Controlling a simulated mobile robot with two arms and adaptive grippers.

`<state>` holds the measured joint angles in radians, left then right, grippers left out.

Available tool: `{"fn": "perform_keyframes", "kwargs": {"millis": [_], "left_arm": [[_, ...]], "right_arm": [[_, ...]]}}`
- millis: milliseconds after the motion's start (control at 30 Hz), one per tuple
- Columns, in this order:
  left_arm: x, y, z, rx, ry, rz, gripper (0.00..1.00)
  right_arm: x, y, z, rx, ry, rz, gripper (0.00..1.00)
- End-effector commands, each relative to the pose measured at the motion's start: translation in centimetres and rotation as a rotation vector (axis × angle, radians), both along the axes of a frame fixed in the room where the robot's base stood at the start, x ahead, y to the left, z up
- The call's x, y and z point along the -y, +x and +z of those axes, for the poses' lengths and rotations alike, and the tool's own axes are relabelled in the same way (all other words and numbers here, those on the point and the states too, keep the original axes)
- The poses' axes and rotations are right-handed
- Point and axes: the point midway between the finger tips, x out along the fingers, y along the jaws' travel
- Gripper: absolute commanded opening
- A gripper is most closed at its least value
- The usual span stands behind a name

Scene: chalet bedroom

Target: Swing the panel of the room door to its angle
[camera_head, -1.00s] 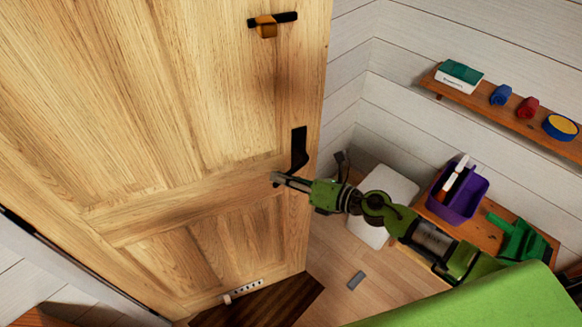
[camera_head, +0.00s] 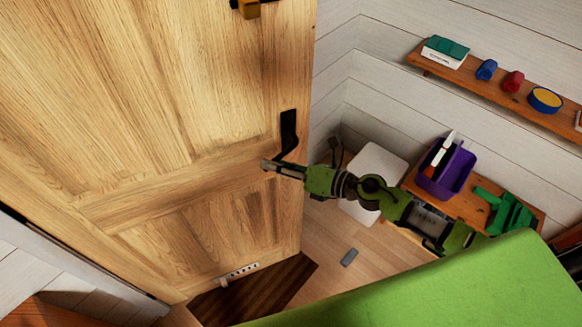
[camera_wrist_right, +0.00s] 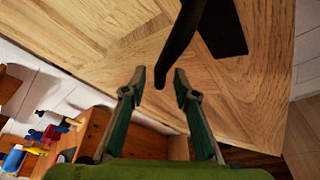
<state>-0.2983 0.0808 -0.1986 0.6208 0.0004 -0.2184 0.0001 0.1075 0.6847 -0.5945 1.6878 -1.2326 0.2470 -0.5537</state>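The wooden room door panel (camera_head: 150,120) fills the left and middle of the head view and stands ajar. Its black lever handle (camera_head: 288,132) sits near the right edge. My right gripper (camera_head: 266,166) is at the panel face, by the lower end of the lever. In the right wrist view the two fingers (camera_wrist_right: 160,77) are apart, with the black lever (camera_wrist_right: 182,40) reaching down to between their tips. The fingers are not closed on it; contact cannot be told. The panel also fills the top of that view (camera_wrist_right: 110,50). My left gripper is not in view.
A wall shelf (camera_head: 460,78) with small items is at right. Below it a low wooden bench (camera_head: 420,187) holds a purple caddy (camera_head: 445,170). A white box-like item (camera_head: 372,165) stands behind my right arm. A small grey block (camera_head: 349,257) lies on the floor.

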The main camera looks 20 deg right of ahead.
Motion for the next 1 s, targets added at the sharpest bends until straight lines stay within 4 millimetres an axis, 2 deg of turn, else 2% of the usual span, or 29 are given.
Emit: {"fn": "perform_keyframes", "kwargs": {"millis": [600, 800, 1000], "left_arm": [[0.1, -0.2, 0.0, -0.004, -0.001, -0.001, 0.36], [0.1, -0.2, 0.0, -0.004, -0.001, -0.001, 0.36], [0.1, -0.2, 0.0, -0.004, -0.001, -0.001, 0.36]], "right_arm": [[6.8, -6.8, 2.1, -0.004, -0.001, -0.001, 0.28], [7.9, -7.8, 2.5, -0.002, -0.001, -0.001, 0.28], [8.1, -8.0, 2.7, -0.001, 0.000, -0.001, 0.28]]}}
